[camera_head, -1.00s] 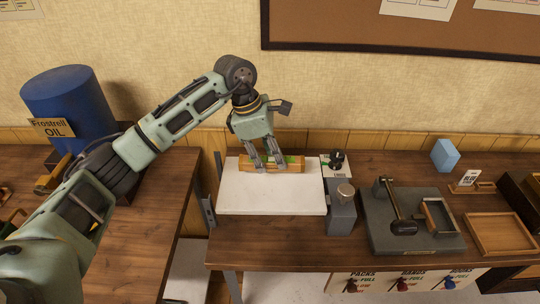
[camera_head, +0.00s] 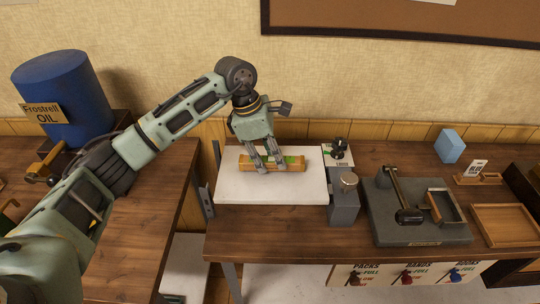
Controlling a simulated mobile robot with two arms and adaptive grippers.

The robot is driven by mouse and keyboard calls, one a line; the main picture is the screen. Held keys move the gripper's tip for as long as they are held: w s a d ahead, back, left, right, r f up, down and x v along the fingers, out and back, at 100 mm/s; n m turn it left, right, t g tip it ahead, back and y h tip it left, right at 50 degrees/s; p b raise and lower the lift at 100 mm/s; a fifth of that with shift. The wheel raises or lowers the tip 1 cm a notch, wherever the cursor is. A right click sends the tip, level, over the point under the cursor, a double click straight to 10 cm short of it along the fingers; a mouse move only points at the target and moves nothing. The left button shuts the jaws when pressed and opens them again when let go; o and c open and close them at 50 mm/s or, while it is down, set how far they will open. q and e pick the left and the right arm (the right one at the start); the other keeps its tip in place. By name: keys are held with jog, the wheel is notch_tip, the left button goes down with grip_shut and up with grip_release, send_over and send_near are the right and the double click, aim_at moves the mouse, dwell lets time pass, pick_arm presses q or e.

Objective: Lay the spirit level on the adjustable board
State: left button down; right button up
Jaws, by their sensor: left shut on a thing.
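The spirit level (camera_head: 290,164) is an orange-brown bar with a green patch near its middle. It lies lengthwise left to right at the white adjustable board (camera_head: 245,188), over the board's far half. It looks to be on or just above the board; I cannot tell which. My left gripper (camera_head: 269,168) comes down from above and is shut on the level, left of its right end. The fingers hide part of the level. My right gripper is not in view.
A grey block with a round metal knob (camera_head: 345,195) stands right of the board, with a small black knob (camera_head: 338,149) behind. A dark press plate (camera_head: 385,226) with a lever and a wooden tray (camera_head: 505,225) lie further right. A blue oil drum (camera_head: 65,95) stands left.

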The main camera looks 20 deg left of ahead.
pick_arm(q)
jog(key=shift+f+b, duration=0.45)
jog(key=shift+f, duration=0.05)
dwell(0.3)
jog(key=c, duration=1.3)
grip_release()
jog(key=shift+c, duration=0.2)
jog(key=v, duration=1.2)
